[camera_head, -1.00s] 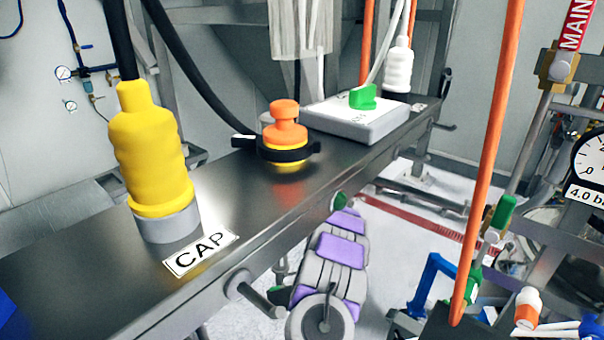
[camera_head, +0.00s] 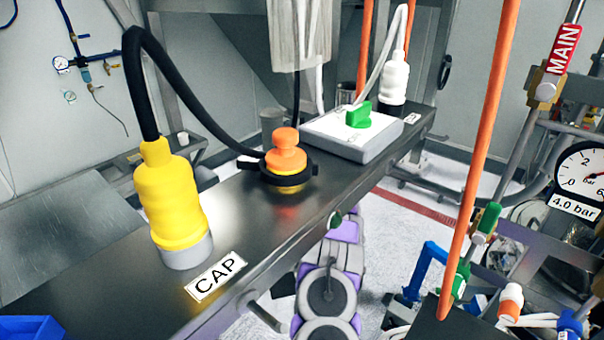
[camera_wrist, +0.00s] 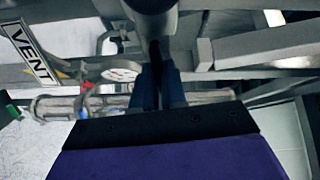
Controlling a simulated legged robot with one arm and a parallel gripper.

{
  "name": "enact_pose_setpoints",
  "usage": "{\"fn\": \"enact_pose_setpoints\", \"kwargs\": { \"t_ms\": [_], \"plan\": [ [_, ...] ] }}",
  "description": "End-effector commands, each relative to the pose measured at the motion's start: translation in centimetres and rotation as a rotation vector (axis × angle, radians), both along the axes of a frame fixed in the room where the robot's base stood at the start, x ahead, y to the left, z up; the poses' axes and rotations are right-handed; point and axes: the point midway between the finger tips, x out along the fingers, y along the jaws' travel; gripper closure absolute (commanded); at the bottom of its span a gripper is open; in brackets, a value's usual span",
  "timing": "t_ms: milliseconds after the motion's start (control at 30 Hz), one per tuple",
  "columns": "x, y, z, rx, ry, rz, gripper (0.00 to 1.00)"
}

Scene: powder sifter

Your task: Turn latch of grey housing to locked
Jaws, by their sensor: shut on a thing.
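The grey housing (camera_head: 378,142) is a flat box on the far half of the metal bench in the head view. A green latch (camera_head: 358,116) stands on its top. Small markings lie beside the latch, too small to read, so I cannot tell its position. My gripper (camera_wrist: 157,88) shows in the wrist view, with dark blue fingers close together. It is shut on a dark rod-like thing (camera_wrist: 154,50), whose identity is unclear. In the head view my purple and grey arm reaches below the bench edge, and the gripper is hidden there. The housing and latch are apart from my visible arm.
The bench (camera_head: 110,268) holds a yellow connector (camera_head: 172,205) with a black hose, an orange knob (camera_head: 287,152) and a white bottle-like fitting (camera_head: 394,80). An orange vertical pipe (camera_head: 478,160) stands at right. The wrist view shows a VENT label (camera_wrist: 28,52) and metal beams.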

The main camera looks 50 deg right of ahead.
Motion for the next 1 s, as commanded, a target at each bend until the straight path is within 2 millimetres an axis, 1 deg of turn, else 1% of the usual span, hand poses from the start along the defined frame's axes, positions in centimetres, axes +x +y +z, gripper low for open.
{"fn": "enact_pose_setpoints", "kwargs": {
  "t_ms": [33, 333, 867, 900, 1000],
  "plan": [
    [-0.10, 0.00, -0.40, 0.027, -0.007, -0.001, 1.00],
    [-0.05, 0.06, -0.55, 0.116, -0.057, -0.001, 1.00],
    [-0.06, 0.08, -0.63, 0.134, -0.066, -0.001, 1.00],
    [-0.05, 0.08, -0.64, 0.134, -0.066, -0.001, 0.85],
    [-0.07, 0.06, -0.55, 0.132, -0.067, -0.001, 0.75]
  ]
}}
